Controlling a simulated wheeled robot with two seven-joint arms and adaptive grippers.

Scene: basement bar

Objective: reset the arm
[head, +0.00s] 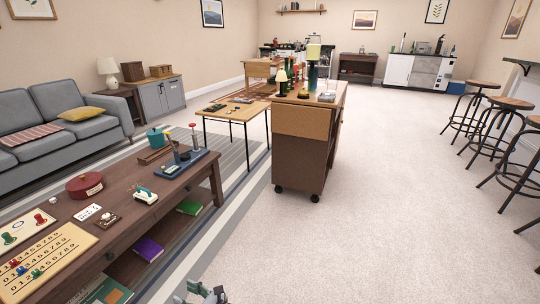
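A small part of a grey and black gripper, which I take as my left gripper (205,293), shows at the bottom edge of the head view, left of the middle. It is over the pale carpet, to the right of the low wooden table (150,215), and apart from it. Most of it is cut off by the frame, so I cannot tell if its fingers are open or shut. I see nothing held in it. My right gripper is not in view.
A wheeled wooden cart (305,150) with bottles stands ahead. Bar stools (497,115) line the right. The carpet (390,220) between is clear. A grey sofa (60,125) is at left.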

